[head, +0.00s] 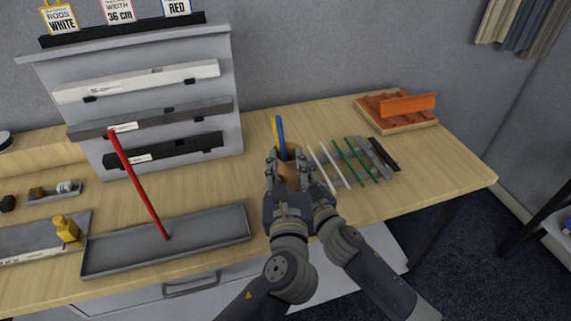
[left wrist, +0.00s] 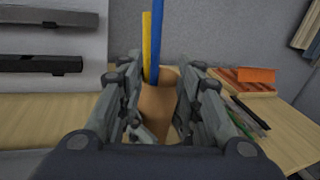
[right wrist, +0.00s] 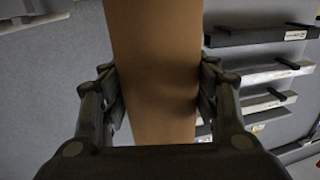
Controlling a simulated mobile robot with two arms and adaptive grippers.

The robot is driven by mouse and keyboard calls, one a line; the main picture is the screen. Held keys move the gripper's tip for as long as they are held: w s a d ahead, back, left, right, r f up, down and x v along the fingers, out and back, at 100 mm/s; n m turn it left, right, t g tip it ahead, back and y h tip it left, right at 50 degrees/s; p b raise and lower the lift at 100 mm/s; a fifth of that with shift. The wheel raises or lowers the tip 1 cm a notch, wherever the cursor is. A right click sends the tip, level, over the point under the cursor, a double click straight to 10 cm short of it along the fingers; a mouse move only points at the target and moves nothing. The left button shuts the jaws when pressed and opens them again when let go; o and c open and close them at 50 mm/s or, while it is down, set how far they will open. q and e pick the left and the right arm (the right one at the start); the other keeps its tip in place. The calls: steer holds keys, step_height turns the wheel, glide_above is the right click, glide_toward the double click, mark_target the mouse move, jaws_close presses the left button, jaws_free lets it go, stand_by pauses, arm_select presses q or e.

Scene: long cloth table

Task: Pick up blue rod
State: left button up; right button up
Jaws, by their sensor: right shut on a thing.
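A blue rod (head: 281,140) and a yellow rod (head: 276,132) stick up out of a brown tube-shaped holder (head: 290,170). In the left wrist view the blue rod (left wrist: 157,40) rises beside the yellow rod (left wrist: 147,45), above the holder (left wrist: 158,105). My left gripper (head: 287,166) is open, its fingers on either side of the holder below the exposed rods. My right gripper (right wrist: 155,98) is shut on the holder, which fills the space between its fingers in the right wrist view.
A red rod (head: 138,185) leans up from a long grey tray (head: 215,228) at left. Several thin white, green and dark rods (head: 352,158) lie right of the holder. An orange rack (head: 395,108) stands at the back right. A grey shelf (head: 175,75) stands behind.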

mark_target(283, 152)
arm_select(q)
steer(key=w, duration=0.5)
steer(key=shift+a, duration=0.4)
jaws_close()
